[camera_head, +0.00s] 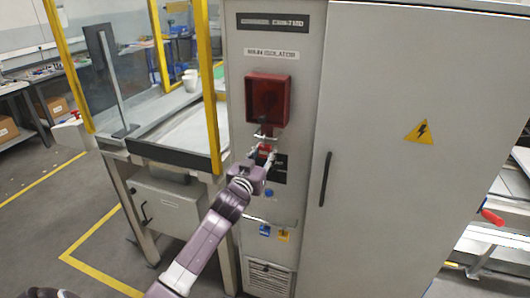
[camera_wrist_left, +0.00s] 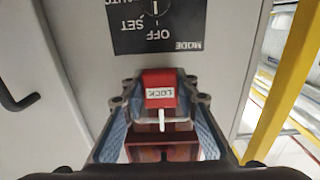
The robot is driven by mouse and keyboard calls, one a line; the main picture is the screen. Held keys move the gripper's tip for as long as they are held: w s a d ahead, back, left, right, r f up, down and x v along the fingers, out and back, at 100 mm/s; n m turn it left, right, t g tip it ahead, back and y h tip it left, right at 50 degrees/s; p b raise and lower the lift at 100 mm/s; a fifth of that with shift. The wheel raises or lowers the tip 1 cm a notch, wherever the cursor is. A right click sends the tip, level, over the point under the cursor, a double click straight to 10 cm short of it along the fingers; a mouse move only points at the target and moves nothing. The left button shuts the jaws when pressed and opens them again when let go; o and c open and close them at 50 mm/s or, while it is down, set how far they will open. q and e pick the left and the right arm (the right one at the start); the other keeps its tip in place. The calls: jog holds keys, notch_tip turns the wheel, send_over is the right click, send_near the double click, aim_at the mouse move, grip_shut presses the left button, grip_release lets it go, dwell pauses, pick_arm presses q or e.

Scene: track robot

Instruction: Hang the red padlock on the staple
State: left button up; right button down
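The red padlock (camera_wrist_left: 159,88), with a white LOCK label, sits between the fingers of my left gripper (camera_wrist_left: 159,95), upside down in the wrist view. The finger pads appear to press on its sides. In the head view my left gripper (camera_head: 263,154) holds the padlock (camera_head: 265,149) at the cabinet front, just under the red isolator box (camera_head: 268,100). The pale metal staple (camera_head: 265,136) is right above the padlock. A pale upright bar shows beside the padlock in the wrist view; I cannot tell whether the shackle is around the staple. My right gripper is not in view.
A black mode-switch plate (camera_wrist_left: 158,24) is close to the padlock on the cabinet face. Blue (camera_head: 265,231) and yellow (camera_head: 284,236) items hang from a rail below. The tall cabinet door (camera_head: 400,150) has a black handle (camera_head: 325,179). A yellow-framed guard (camera_head: 211,90) stands left.

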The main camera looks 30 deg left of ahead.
pick_arm(q)
jog(key=o, duration=0.5)
jog(key=shift+c, duration=0.2)
jog(key=shift+o, duration=0.3)
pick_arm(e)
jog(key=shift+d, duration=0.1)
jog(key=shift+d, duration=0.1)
